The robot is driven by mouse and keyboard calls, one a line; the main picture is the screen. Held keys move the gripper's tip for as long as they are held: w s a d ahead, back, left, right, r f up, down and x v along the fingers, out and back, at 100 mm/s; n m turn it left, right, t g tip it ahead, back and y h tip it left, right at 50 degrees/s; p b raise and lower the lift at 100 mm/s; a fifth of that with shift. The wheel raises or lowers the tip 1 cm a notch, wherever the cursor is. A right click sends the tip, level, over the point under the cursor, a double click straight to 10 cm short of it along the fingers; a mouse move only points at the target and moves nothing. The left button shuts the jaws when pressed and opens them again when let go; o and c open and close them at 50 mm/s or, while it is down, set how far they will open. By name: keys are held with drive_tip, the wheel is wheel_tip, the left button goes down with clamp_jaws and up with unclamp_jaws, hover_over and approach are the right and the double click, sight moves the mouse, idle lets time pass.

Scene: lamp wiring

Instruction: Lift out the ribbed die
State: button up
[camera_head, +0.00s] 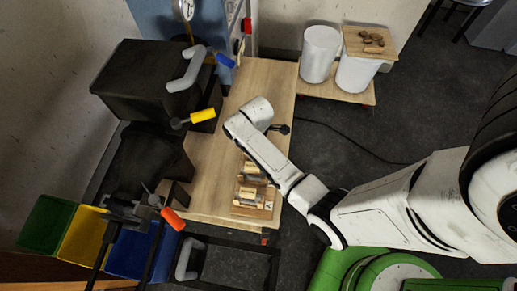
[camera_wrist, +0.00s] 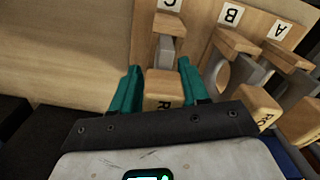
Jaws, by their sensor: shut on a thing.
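In the wrist view my gripper (camera_wrist: 160,70), with its teal fingers, is shut on a wooden-ended die (camera_wrist: 164,84) at the place marked C. The die's wooden end bears dark lettering starting with R; the rest is hidden, so I cannot read whether it is the ribbed one. A grey part (camera_wrist: 167,50) shows beyond it, close to the wooden rack (camera_wrist: 143,35). Whether the die is still seated or clear of the rack I cannot tell. In the head view the rack (camera_head: 240,210) is partly hidden by my arm.
In the wrist view other wooden-ended dies stand close on the right, at B (camera_wrist: 257,106) and A (camera_wrist: 305,118). In the head view, black boxes (camera_head: 140,75) and coloured bins (camera_head: 80,240) stand left of the wooden bench (camera_head: 265,80). White buckets (camera_head: 320,52) stand behind.

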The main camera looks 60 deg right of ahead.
drive_tip(key=shift+r, duration=0.25)
drive_tip(key=shift+r+p, duration=0.2)
drive_tip(key=shift+p, duration=0.15)
drive_tip(key=shift+c, duration=0.7)
clamp_jaws()
drive_tip(key=shift+r, duration=0.15)
drive_tip(key=shift+r+p, duration=2.3)
drive_tip(key=shift+p, duration=0.25)
drive_tip(key=shift+r+p, duration=0.3)
drive_tip(key=shift+r, duration=1.75)
